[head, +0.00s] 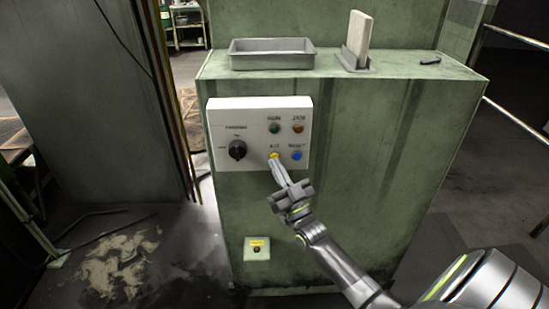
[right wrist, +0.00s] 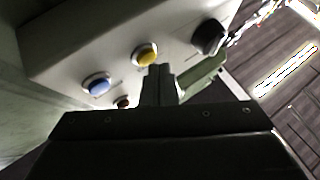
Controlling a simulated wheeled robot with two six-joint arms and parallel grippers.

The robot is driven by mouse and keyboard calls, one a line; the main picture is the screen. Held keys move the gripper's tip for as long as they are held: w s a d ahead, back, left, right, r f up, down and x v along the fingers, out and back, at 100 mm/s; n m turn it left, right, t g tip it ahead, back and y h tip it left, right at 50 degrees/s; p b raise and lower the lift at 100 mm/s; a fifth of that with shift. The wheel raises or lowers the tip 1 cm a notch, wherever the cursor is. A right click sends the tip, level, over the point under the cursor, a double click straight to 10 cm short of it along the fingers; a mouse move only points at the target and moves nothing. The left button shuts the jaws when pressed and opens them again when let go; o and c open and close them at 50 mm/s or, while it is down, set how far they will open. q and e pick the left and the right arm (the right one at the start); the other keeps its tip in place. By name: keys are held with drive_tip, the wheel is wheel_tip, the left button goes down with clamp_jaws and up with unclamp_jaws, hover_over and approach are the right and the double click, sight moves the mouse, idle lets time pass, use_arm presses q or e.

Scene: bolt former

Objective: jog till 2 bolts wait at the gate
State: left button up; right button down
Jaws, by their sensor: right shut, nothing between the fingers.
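A white control panel (head: 225,178) is on the front of the green machine (head: 360,180). The yellow jog button (head: 274,155) is in its lower middle, and shows in the right wrist view (right wrist: 146,55). My right gripper (head: 275,164) is shut and empty, its fingertips at the lower edge of the yellow button; I cannot tell whether they touch it. In the right wrist view the fingertips (right wrist: 160,71) are just below and right of the button. No bolts or gate can be made out. My left gripper is not in view.
The panel also has a blue reset button (head: 295,155), a black knob (head: 237,149), a green lamp (head: 274,128) and an orange lamp (head: 298,127). A metal tray (head: 271,65) and an upright pale plate (head: 359,38) stand on top. A small yellow-labelled box (head: 257,254) is lower down.

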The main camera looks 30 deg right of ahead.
drive_tip(key=shift+w+d, duration=0.25)
drive_tip(key=shift+w, duration=0.1)
idle(0.4)
drive_tip(key=shift+s+a, duration=0.1)
idle(2.0)
drive_tip(key=shift+s+a, duration=0.35)
drive_tip(key=shift+s, duration=0.3)
drive_tip(key=shift+p, duration=0.3)
drive_tip(key=s+a, duration=0.1)
drive_tip(key=s+p, duration=0.1)
drive_tip(key=s+a, duration=0.1)
drive_tip(key=s, duration=0.1)
drive_tip(key=shift+s+a, duration=0.1)
drive_tip(key=shift+a, duration=0.25)
